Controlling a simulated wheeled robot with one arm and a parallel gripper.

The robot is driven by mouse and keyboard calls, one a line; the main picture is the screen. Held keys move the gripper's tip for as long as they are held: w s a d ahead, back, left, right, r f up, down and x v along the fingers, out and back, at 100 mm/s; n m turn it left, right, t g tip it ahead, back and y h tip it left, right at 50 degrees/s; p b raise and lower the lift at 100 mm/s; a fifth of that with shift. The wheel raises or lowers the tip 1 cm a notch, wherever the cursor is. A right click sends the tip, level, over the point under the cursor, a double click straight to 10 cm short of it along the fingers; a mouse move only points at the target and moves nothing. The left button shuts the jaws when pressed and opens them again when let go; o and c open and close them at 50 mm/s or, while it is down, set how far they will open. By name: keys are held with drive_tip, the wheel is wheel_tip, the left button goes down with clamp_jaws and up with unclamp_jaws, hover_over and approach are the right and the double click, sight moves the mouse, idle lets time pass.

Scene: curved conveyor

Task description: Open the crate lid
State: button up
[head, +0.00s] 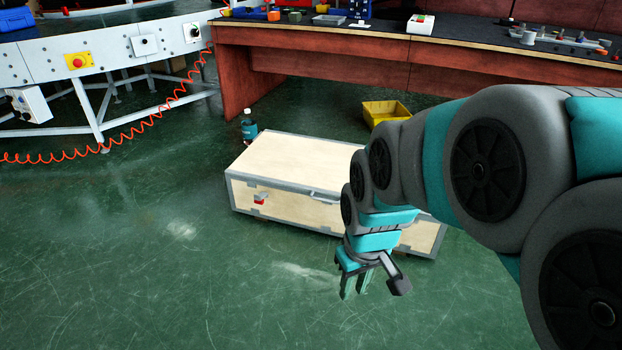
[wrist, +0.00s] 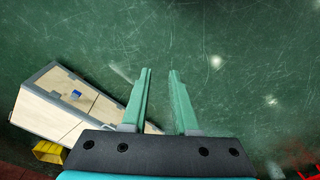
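The crate (head: 285,208) is a long pale wooden box with grey metal edges, standing on the green floor. Its flat lid (head: 290,155) lies closed on top. A red latch (head: 260,199) sits on the left part of the front face, and a metal handle (head: 325,196) is farther right. My gripper (head: 355,292) hangs in front of the crate's right half, apart from it, and my arm hides part of the lid and front. In the wrist view my gripper (wrist: 161,75) is open and empty over bare floor, with the crate (wrist: 45,112) at the left.
The white conveyor frame (head: 100,60) and a coiled orange cable (head: 165,105) are at upper left. Floor in front is clear.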

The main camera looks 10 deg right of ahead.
drive_tip(key=w+a+f+n+t+b, duration=0.1)
drive_tip(key=w+f+n+t, duration=0.3)
drive_tip(key=w, duration=1)
drive_tip(key=w+f+n+t+b, duration=0.1)
drive_tip(key=w+f+t+b, duration=0.15)
drive_tip(key=w+f, duration=0.85)
drive_tip(key=w+a+f+n+t+b, duration=0.1)
drive_tip(key=w+n+t, duration=0.25)
drive_tip(key=w, duration=1.45)
drive_tip(key=n+t+b, duration=0.2)
drive_tip(key=n+t, duration=0.1)
drive_tip(key=t, duration=0.1)
approach(324, 200)
drive_tip(key=w+a+r, duration=0.2)
drive_tip(key=a+r, duration=0.2)
drive_tip(key=a, duration=0.1)
drive_tip(key=d+f+n+t+h+b, duration=0.1)
drive_tip(key=d+f+n+t+h, duration=0.1)
drive_tip(key=d+f+n+t, duration=0.45)
drive_tip(key=shift+w+a+f+m+g+b, duration=0.1)
drive_tip(key=shift+w+a+m+g+b, duration=0.3)
drive_tip(key=shift+w, duration=0.95)
drive_tip(key=shift+w+a+m+g+b, duration=0.15)
drive_tip(key=shift+w+m, duration=0.4)
drive_tip(key=shift+w, duration=0.85)
drive_tip(key=shift+w+a+f+m+g+b, duration=0.15)
drive_tip(key=shift+w+a+m+g, duration=0.25)
drive_tip(key=shift+w, duration=0.95)
drive_tip(key=shift+d+r, duration=0.1)
clamp_jaws()
